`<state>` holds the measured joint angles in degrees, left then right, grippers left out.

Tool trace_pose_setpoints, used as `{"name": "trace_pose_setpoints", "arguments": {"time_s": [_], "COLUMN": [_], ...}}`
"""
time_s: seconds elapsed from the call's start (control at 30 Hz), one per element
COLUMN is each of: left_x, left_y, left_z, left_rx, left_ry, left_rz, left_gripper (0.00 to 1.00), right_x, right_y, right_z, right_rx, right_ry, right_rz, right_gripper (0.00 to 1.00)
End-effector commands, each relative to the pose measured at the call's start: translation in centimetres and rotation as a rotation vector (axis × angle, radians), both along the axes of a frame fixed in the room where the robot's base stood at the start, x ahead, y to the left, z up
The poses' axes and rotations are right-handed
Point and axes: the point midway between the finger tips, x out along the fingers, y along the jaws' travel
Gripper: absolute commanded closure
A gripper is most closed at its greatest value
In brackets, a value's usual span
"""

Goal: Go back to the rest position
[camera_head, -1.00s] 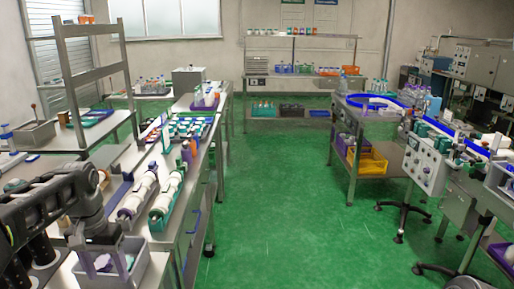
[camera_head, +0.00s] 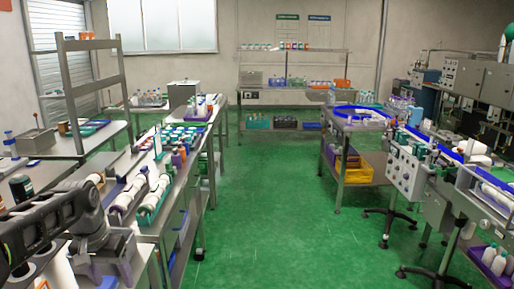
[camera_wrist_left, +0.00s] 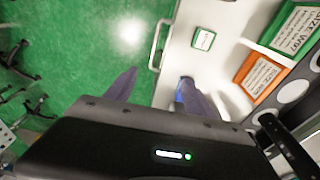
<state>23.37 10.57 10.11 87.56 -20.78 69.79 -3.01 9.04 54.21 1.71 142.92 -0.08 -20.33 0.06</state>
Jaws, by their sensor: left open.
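My left gripper (camera_wrist_left: 160,90) shows in the left wrist view with its two grey fingers spread apart and nothing between them. One finger is over the green floor and the other over the edge of a white surface. In the head view my left arm comes in from the lower left, and the left gripper (camera_head: 105,272) is at the bottom, over the near end of the long bench (camera_head: 175,222). My right gripper is not in either view.
Two white cylindrical tools (camera_head: 152,200) lie in holders on the bench, beyond my left gripper. Labelled green and orange boxes (camera_wrist_left: 258,75) lie beside the gripper in the wrist view. A machine line (camera_head: 420,170) stands at the right. The green aisle (camera_head: 275,215) is clear.

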Motion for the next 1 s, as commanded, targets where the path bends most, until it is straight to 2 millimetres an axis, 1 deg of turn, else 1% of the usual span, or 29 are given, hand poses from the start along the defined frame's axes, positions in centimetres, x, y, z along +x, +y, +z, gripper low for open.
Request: {"name": "trace_pose_setpoints", "arguments": {"time_s": [0.07, 0.17, 0.27, 0.37, 0.47, 0.5, 0.57, 0.6, 0.67, 0.7, 0.77, 0.8, 0.87, 0.9, 0.97, 1.0], "left_x": [1.0, 2.5, 4.1, 5.6, 6.7, 6.8, 6.4, 5.7, 4.1, 2.6, -0.1, -2.3, -5.9, -8.4, -12.1, -14.4], "left_y": [-0.3, -0.9, -2.1, -4.1, -7.2, -8.9, -11.8, -13.9, -16.9, -18.8, -21.6, -23.2, -25.5, -26.8, -28.5, -29.3], "left_z": [-0.3, -1.3, -3.3, -6.2, -10.6, -12.9, -16.6, -19.2, -22.9, -25.1, -28.3, -30.2, -32.8, -34.2, -35.9, -36.7], "left_rx": [-0.005, -0.014, -0.037, -0.072, -0.125, -0.153, -0.197, -0.226, -0.264, -0.285, -0.312, -0.326, -0.340, -0.348, -0.355, -0.358], "left_ry": [-0.046, -0.108, -0.169, -0.226, -0.275, -0.290, -0.307, -0.312, -0.312, -0.304, -0.282, -0.261, -0.220, -0.187, -0.132, -0.093], "left_rz": [0.000, 0.001, 0.000, 0.000, 0.003, 0.007, 0.016, 0.025, 0.041, 0.053, 0.069, 0.078, 0.087, 0.090, 0.085, 0.081], "left_gripper": [0.37, 0.37, 0.37, 0.37, 0.37, 0.37, 0.37, 0.37, 0.37, 0.37, 0.37, 0.37, 0.37, 0.37, 0.37, 0.37], "right_x": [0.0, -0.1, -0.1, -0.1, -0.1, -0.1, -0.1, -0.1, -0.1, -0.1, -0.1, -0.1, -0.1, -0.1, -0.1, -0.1], "right_y": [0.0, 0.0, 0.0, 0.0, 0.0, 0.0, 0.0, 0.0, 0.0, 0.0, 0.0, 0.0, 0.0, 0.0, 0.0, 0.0], "right_z": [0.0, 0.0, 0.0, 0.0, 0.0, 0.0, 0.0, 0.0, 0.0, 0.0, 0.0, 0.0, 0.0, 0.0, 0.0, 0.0], "right_rx": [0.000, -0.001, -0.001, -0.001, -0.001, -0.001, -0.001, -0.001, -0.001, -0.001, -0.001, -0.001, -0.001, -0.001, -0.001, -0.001], "right_ry": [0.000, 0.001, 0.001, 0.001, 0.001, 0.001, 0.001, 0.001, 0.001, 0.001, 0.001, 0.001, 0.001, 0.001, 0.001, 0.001], "right_rz": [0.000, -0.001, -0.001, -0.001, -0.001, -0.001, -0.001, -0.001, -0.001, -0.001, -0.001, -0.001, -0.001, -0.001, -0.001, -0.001], "right_gripper": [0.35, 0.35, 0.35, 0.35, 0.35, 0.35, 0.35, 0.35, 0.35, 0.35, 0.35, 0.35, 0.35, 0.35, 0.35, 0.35]}}
